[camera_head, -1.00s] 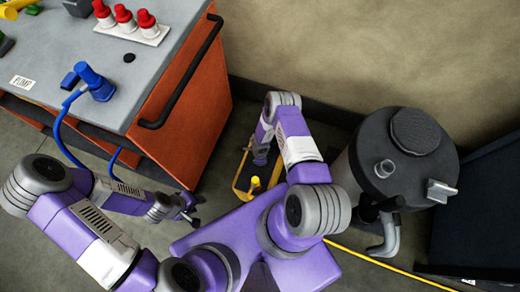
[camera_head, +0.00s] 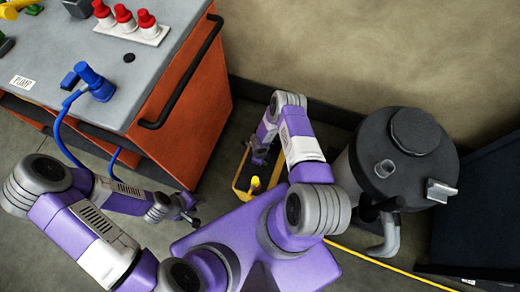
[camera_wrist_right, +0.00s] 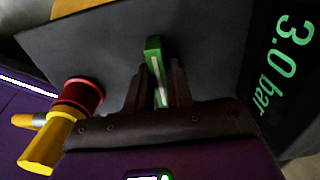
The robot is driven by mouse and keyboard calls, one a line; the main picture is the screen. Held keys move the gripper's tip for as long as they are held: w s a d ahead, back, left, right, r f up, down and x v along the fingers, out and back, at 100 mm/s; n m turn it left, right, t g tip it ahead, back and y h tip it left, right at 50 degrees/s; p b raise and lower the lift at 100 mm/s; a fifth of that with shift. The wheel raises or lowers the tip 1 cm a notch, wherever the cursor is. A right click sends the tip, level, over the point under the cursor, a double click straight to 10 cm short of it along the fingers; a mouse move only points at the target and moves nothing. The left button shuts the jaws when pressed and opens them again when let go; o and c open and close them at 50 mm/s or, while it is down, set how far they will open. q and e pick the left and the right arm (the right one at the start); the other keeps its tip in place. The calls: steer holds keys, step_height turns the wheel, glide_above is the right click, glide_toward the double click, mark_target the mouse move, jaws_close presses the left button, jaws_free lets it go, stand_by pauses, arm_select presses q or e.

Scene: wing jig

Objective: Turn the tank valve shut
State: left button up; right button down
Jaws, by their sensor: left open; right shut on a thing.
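In the right wrist view, a green handle (camera_wrist_right: 157,72) with a white stripe stands up from a dark surface. The two dark fingers of my right gripper (camera_wrist_right: 158,88) are shut on it, one on each side. In the head view my right gripper is largely hidden by its own arm, over a dark unit with a yellow rim (camera_head: 237,186) on the floor. My left gripper (camera_head: 192,213) is open and empty, low beside the orange cabinet. A dark round tank (camera_head: 370,160) stands at the right, clear of both grippers.
A display (camera_wrist_right: 288,50) reads "3.0 bar" beside the handle. A yellow fitting (camera_wrist_right: 45,142) with a red collar (camera_wrist_right: 78,97) is at the wrist view's left. The orange cabinet (camera_head: 185,125) stands left, the wall behind. A yellow line (camera_head: 385,265) crosses the floor.

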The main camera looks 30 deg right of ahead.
steer(key=c, duration=1.1)
jaws_free()
step_height(320, 180, up, 8)
steer(key=p, duration=0.3)
steer(key=shift+f+p, duration=0.2)
steer(key=shift+p, duration=0.2)
steer(key=s+a+r+n+y+p, duration=0.1)
steer(key=s+a+r+n+p, duration=0.1)
steer(key=r+n, duration=0.6)
steer(key=s+a+r+n+y+p, duration=0.1)
steer(key=s+a+r+n, duration=0.4)
steer(key=r+n, duration=0.3)
steer(key=s+a+r+n+y+p, duration=0.2)
steer(key=a+r+n, duration=0.4)
steer(key=r+n, duration=0.3)
steer(key=shift+s+r+t+p, duration=0.35)
steer(key=shift+s+r, duration=0.35)
steer(key=shift+s, duration=0.15)
